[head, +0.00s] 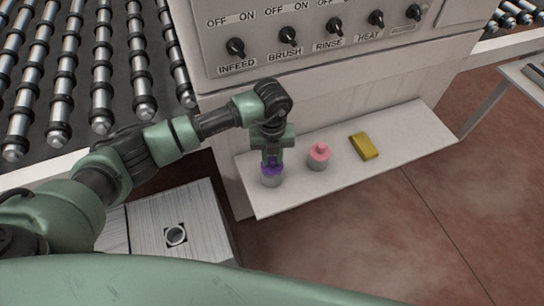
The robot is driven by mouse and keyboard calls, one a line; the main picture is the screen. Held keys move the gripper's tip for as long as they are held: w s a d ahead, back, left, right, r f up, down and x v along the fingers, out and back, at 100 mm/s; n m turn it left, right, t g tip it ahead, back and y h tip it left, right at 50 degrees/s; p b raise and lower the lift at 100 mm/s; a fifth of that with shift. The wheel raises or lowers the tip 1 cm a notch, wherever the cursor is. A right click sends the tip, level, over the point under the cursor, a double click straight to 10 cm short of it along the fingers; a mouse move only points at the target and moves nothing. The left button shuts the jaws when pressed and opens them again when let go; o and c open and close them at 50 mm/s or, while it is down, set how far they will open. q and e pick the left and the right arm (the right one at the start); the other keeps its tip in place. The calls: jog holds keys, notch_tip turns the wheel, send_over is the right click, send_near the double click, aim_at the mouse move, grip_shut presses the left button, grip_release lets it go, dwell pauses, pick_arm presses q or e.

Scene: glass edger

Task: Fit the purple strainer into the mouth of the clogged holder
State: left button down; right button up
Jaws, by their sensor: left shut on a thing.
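The purple strainer (272,181) stands upright at the left end of the white shelf, with a purple top and a grey round body. My left gripper (271,163) points down and is shut on its purple top. The body's underside seems to be at the shelf surface; I cannot tell whether it is lifted. My right gripper is not in view.
The white shelf (420,140) also bears a pink-topped grey strainer (319,157) and a yellow block (363,146), both right of my gripper. A panel of labelled knobs (288,35) rises behind. A roller conveyor (100,70) lies at the upper left.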

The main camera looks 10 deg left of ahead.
pick_arm(q)
jog(key=shift+f+b, duration=0.55)
jog(key=shift+f, duration=0.25)
jog(key=c, duration=1.1)
grip_release()
notch_tip(320, 180, up, 8)
jog(key=shift+f+b, duration=0.1)
jog(key=shift+b, duration=0.55)
